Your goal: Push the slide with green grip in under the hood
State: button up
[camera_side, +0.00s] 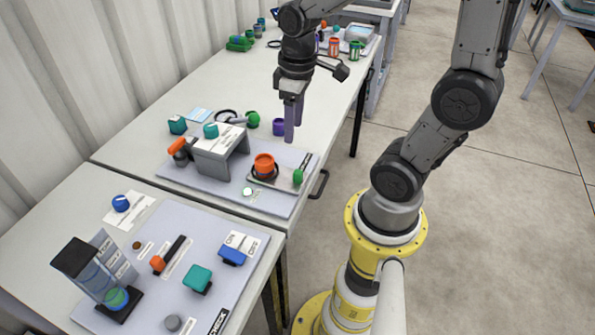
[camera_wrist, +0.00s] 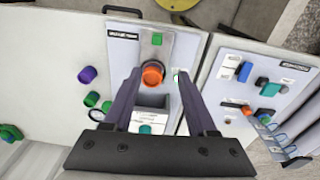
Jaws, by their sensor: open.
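The green grip (camera_side: 298,177) stands upright near the right end of the grey board; the wrist view also shows it (camera_wrist: 157,39). It appears to end a flat grey slide, whose edges are hard to make out. An orange cup (camera_side: 264,161) sits in a dark ring between the grip and the grey hood (camera_side: 222,160). The cup shows in the wrist view (camera_wrist: 152,74), with the hood (camera_wrist: 152,101) below it. My gripper (camera_side: 290,138) is open and empty, fingers down, above the board's back right part, apart from the green grip.
A teal block (camera_side: 211,130) sits on the hood. An orange-gripped part (camera_side: 178,146) is at the hood's left. A purple cup (camera_side: 279,127) and green piece (camera_side: 252,119) stand behind the board. A white button (camera_side: 247,191) is in front. Another board (camera_side: 185,220) is nearer.

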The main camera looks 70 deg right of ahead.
aim_at(298, 172)
jog(key=shift+m+g, duration=0.3)
jog(key=shift+g, duration=0.1)
jog(key=f, duration=1)
jog(key=d+f, duration=0.1)
jog(key=f, duration=0.4)
jog(key=shift+s+d+f, duration=0.1)
jog(key=shift+s+f, duration=0.15)
grip_shut()
dwell(0.5)
